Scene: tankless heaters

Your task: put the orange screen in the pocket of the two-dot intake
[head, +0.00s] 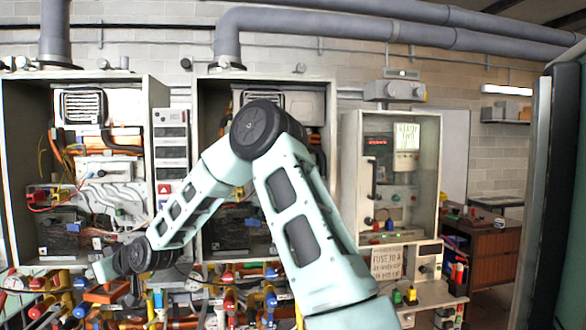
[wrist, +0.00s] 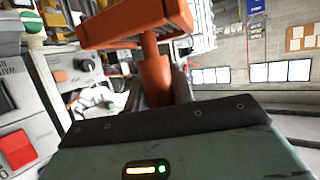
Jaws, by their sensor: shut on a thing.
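My gripper (wrist: 158,88) is shut on the orange screen (wrist: 135,24) in the wrist view. The screen has a wide, blocky orange head and a round orange stem, and the stem sits between my dark fingers. In the head view my gripper (head: 103,272) is at the lower left, in front of the open left cabinet. An orange piece (head: 107,292) shows just below it there, seemingly the held screen. I cannot pick out the two-dot intake or its pocket in either view.
Two open cabinets (head: 74,78) with heaters, wires and pipes stand at the left and middle. A glazed panel box (head: 437,180) stands to their right. A crowded row of coloured valves and tools (head: 225,300) runs along the bottom. A wooden desk (head: 497,255) stands at the right.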

